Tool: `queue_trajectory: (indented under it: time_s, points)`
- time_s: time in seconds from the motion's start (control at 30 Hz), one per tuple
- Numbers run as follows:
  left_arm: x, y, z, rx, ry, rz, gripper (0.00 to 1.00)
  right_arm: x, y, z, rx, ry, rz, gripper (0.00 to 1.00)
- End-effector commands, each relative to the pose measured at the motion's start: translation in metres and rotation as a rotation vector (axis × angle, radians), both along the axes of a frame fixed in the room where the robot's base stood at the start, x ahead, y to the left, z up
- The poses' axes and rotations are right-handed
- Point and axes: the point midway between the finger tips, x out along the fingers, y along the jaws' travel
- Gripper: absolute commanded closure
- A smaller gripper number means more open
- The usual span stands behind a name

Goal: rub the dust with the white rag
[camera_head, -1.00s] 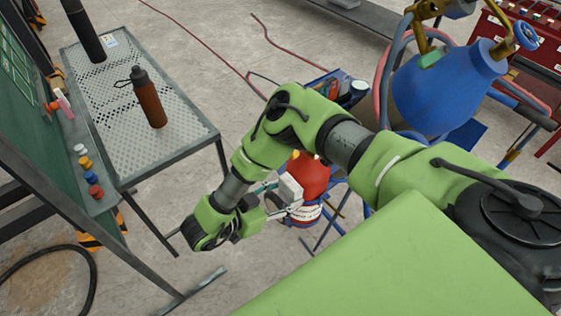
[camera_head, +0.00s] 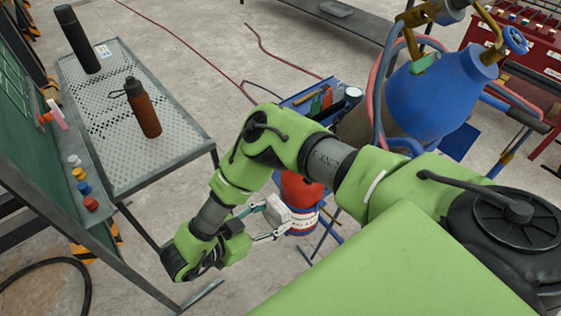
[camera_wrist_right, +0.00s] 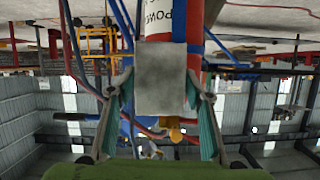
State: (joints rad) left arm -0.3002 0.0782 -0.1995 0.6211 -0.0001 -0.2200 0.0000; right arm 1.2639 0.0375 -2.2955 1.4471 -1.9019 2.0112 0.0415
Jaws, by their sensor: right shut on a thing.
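My right gripper (camera_head: 264,219) is shut on the white rag (camera_head: 277,212), a pale grey-white block shape, held in the air in front of a red and white cylinder. In the right wrist view the rag (camera_wrist_right: 166,78) sits between the two fingers. The perforated metal table (camera_head: 170,155) is to the left of the gripper and apart from it. Dark specks (camera_head: 95,128) show on the table top; I cannot tell for sure whether they are the dust. My left gripper is not in view.
A brown bottle (camera_head: 143,110) and a tall black bottle (camera_head: 78,40) stand on the table. A green board (camera_head: 25,130) with a ledge of small coloured items stands at left. A blue tank (camera_head: 430,95) and a blue tool tray (camera_head: 315,92) are at right. Red hoses cross the floor.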

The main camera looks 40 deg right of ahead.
Motion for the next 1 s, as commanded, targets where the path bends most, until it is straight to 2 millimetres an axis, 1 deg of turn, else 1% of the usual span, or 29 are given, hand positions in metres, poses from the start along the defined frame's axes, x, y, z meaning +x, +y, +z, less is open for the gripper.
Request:
queue_trajectory:
  time_s: [0.1, 0.2, 0.57, 0.67, 0.9, 1.0]
  points:
    - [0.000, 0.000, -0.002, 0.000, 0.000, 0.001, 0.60, 0.000, 0.011, 0.000, 0.000, -0.001, 0.003, 0.71]
    - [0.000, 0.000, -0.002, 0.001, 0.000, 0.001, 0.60, -0.001, 0.014, 0.000, 0.000, 0.000, 0.001, 0.71]
    - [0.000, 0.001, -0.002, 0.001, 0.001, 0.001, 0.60, -0.001, 0.016, 0.000, 0.001, -0.001, 0.002, 0.71]
    - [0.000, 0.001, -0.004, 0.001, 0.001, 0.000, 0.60, -0.001, 0.022, 0.000, 0.001, -0.001, 0.004, 0.71]
    - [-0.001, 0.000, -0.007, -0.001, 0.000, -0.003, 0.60, -0.003, 0.043, 0.000, 0.000, -0.001, 0.003, 0.71]
    - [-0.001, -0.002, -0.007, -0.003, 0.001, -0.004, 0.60, -0.003, 0.045, 0.000, 0.000, -0.001, 0.002, 0.71]
